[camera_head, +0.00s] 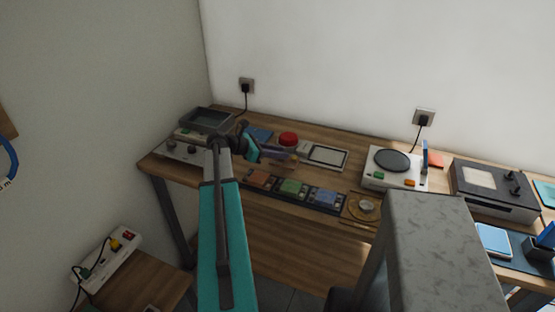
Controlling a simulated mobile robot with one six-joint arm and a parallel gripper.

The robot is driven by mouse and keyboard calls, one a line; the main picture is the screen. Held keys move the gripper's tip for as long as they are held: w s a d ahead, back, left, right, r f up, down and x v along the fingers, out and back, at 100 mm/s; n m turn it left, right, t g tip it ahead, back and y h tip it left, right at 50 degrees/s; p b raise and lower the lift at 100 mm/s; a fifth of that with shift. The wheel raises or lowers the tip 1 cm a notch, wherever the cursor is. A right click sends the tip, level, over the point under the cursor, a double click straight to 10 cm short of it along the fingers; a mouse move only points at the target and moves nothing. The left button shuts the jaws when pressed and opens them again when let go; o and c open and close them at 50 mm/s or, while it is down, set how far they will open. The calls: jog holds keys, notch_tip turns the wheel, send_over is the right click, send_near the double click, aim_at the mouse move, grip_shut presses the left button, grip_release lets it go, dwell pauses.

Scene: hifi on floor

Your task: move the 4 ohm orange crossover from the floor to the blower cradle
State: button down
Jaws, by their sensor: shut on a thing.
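My gripper (277,154) is at the end of my teal arm, over the left half of the wooden workbench. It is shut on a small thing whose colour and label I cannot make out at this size. Just in front of it, a long dark tray (325,208) holds an orange piece (260,178), a green piece (293,187) and a blue piece (326,197) in a row. I cannot read any 4 ohm mark, nor tell which thing is the blower cradle.
A red round thing (288,138) and a pale framed panel (326,156) are close behind my gripper. A turntable-like unit (393,162) and a dark meter box (494,190) stand to the right. A power strip (110,257) is at the lower left.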

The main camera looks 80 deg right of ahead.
jog(key=shift+w+d, duration=0.15)
jog(key=shift+d, duration=0.3)
jog(key=shift+f, duration=0.15)
jog(key=shift+f+p, duration=0.65)
jog(key=shift+f, duration=1.05)
jog(key=shift+f, duration=0.1)
jog(key=c, duration=1.5)
grip_release()
jog(key=shift+o, duration=0.2)
jog(key=b+v, duration=0.3)
jog(key=v, duration=0.9)
